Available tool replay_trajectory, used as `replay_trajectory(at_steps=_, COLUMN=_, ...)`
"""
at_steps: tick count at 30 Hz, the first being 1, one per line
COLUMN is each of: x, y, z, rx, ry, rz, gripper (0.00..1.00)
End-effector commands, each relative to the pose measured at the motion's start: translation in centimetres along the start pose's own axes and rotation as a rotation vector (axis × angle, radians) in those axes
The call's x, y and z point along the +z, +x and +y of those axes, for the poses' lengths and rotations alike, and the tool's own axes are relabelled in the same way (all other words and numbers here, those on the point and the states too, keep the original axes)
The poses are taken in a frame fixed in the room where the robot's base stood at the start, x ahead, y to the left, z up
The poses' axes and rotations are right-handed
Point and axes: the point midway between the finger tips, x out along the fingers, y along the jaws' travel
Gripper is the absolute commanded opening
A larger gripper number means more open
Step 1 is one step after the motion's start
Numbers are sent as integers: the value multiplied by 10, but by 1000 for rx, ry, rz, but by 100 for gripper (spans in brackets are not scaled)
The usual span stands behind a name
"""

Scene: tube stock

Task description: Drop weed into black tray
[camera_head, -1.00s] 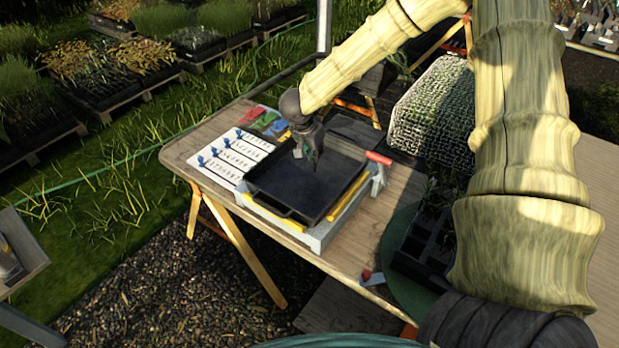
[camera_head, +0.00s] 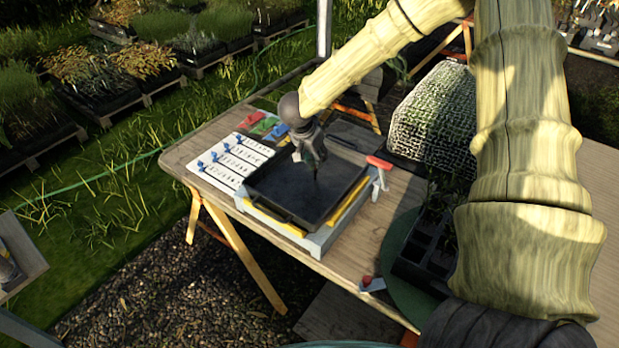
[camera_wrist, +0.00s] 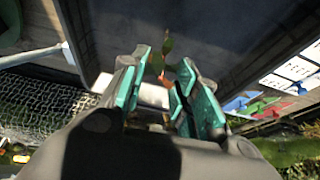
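The black tray (camera_head: 285,208) sits in a grey and yellow frame on the wooden table, and its dark floor (camera_wrist: 215,30) fills the upper wrist view. My gripper (camera_head: 308,168) is over the tray, pointing down. In the wrist view its teal-padded fingers (camera_wrist: 163,75) stand apart with a gap between them. The weed (camera_wrist: 166,48), a small plant with green leaves and an orange-red lower part, shows in that gap near the fingertips. I cannot tell whether it touches a finger or lies on the tray floor. It is too small to make out in the head view.
A white board (camera_head: 230,160) with blue clips lies left of the tray. A red-handled tool (camera_head: 379,163) stands at its right. A black cell tray with plants (camera_head: 420,245) rests on a green disc (camera_head: 395,270). A mesh-covered block (camera_head: 435,115) is behind.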

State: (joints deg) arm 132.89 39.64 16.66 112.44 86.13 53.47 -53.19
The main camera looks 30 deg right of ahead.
Motion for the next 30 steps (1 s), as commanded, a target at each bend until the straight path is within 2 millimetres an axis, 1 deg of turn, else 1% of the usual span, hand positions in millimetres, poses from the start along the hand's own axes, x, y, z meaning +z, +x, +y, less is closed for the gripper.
replay_trajectory(at_steps=12, x=-1, y=-72, z=-1, rx=-4, ry=1, rz=1, gripper=30)
replay_trajectory(at_steps=16, x=-1, y=-90, z=-1, rx=-2, ry=1, rz=1, gripper=30)
replay_trajectory(at_steps=22, x=0, y=-107, z=0, rx=-1, ry=0, rz=0, gripper=30)
replay_trajectory(at_steps=30, x=0, y=-110, z=0, rx=0, ry=0, rz=0, gripper=30)
